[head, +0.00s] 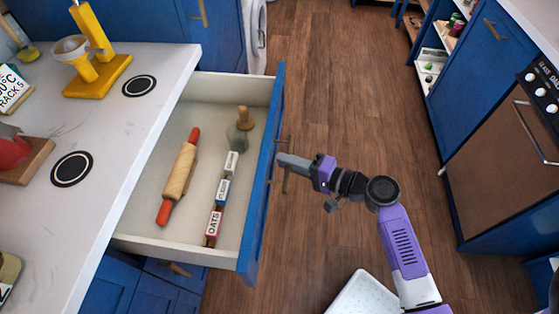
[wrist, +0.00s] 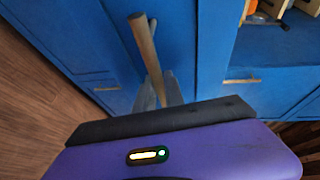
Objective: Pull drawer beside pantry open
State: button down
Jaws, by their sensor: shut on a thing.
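A drawer stands pulled well out from under the white counter in the head view; its blue front (head: 257,205) faces right and its pale inside shows. The drawer's wooden bar handle (head: 286,182) is on that front. My gripper (head: 285,161) reaches it from the right and is shut on the handle. In the wrist view the wooden handle (wrist: 145,42) runs in between my fingers (wrist: 158,92) against the blue front. The fingers partly hide the handle in both views.
In the drawer lie a rolling pin (head: 179,177), a corked jar (head: 237,136) and labelled packs (head: 214,222). The white counter (head: 115,130) is at left. An oven (head: 505,165) and blue cabinets stand at right. The wooden floor (head: 345,90) between is mostly clear.

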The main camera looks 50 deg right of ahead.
dwell(0.3)
jog(key=c, duration=1.4)
grip_release()
jog(key=shift+c, duration=0.2)
jog(key=v, duration=0.7)
jog(key=shift+s+b, duration=0.35)
jog(key=shift+s, duration=0.05)
jog(key=shift+d+r, duration=0.1)
